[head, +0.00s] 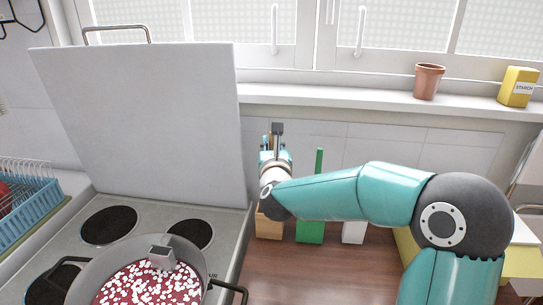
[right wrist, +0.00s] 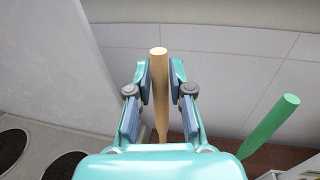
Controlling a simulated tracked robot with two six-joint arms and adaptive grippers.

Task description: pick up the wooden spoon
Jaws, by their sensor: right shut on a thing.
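The wooden spoon (right wrist: 160,95) shows in the right wrist view as a light brown round handle, standing upright between the two fingers. My right gripper (right wrist: 160,80) is shut on this handle, with a finger on each side. Its lower end is hidden behind the gripper body. In the head view my right gripper (head: 277,135) is at the back of the counter, beside the raised white panel, and mostly hides the handle. A wooden block (head: 269,226) stands below it. My left gripper is not in view.
A green block (head: 310,231) with an upright green handle (right wrist: 268,127) and a white block (head: 353,232) stand to the right. The raised white panel (head: 150,120) is close on the left. A pot (head: 190,262) sits on the stove. The brown counter front is clear.

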